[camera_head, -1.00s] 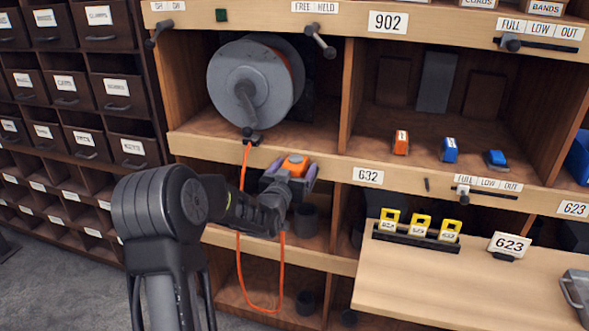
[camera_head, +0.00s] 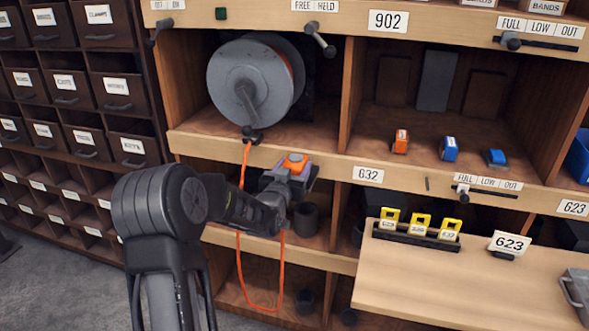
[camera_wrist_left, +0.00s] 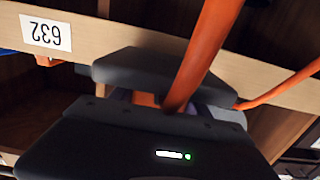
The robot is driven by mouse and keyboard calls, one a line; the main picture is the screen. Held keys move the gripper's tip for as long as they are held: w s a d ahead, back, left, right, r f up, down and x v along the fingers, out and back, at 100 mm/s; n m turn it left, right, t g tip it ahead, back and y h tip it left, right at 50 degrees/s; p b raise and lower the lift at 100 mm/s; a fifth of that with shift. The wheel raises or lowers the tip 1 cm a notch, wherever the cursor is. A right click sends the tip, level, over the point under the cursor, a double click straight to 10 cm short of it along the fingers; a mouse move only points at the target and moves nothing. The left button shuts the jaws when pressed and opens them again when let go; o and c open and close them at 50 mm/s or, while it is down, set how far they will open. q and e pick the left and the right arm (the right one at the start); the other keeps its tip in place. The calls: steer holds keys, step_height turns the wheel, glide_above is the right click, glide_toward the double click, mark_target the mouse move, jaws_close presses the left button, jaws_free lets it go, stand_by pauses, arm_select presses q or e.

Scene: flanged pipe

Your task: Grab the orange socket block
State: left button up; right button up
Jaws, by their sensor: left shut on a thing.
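The orange socket block (camera_head: 294,163) shows in the head view in front of the shelf edge, below the grey cable reel (camera_head: 250,82). My left gripper (camera_head: 288,178) is shut on it, with purple-grey fingers on both sides and the orange top showing between them. An orange cord (camera_head: 240,240) hangs from the reel in a loop below the gripper. In the left wrist view the cord (camera_wrist_left: 203,50) passes close in front of the camera, and the gripper's dark body hides most of the block. My right gripper is not in view.
A wooden shelf with a 632 label (camera_head: 368,175) is right behind the gripper. A pull-out board (camera_head: 440,285) at the right carries yellow-tagged pieces (camera_head: 420,226) and a 623 sign (camera_head: 509,244). Orange and blue blocks stand in the right bay. Dark drawers (camera_head: 110,85) fill the left.

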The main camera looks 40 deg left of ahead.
mark_target(295, 161)
arm_select(q)
jaws_close()
steer(key=shift+r, duration=0.1)
step_height(295, 161, up, 10)
steer(key=shift+b, duration=0.75)
